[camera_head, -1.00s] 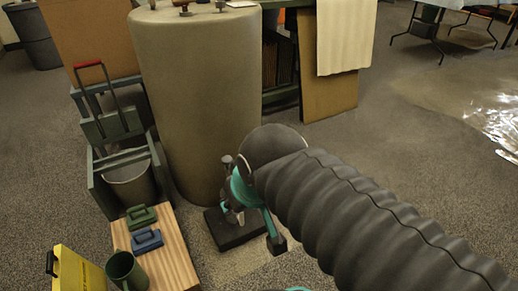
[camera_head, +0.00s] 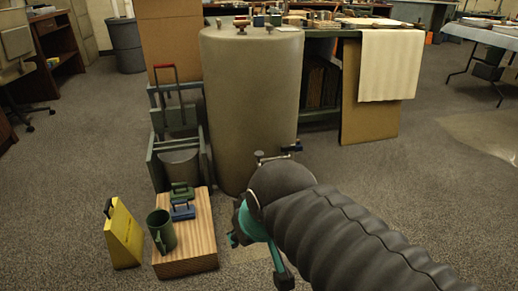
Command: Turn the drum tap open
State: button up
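The drum (camera_head: 252,110) is a tall beige cylinder standing on the carpet, left of centre. My gripper (camera_head: 257,256), teal and dark, hangs below my wrist in front of the drum's base. Its fingers appear spread, with carpet showing between them. I see nothing held. Whether it touches the tap is hidden.
A yellow container (camera_head: 123,237) stands farther left. A green rack (camera_head: 203,160) stands beside the drum, with a cloth-draped bench behind. Carpet at right is open.

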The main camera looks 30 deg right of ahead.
aim_at(287, 149)
jog(key=u, duration=1.05)
jog(key=i, duration=1.1)
jog(key=z, duration=1.6)
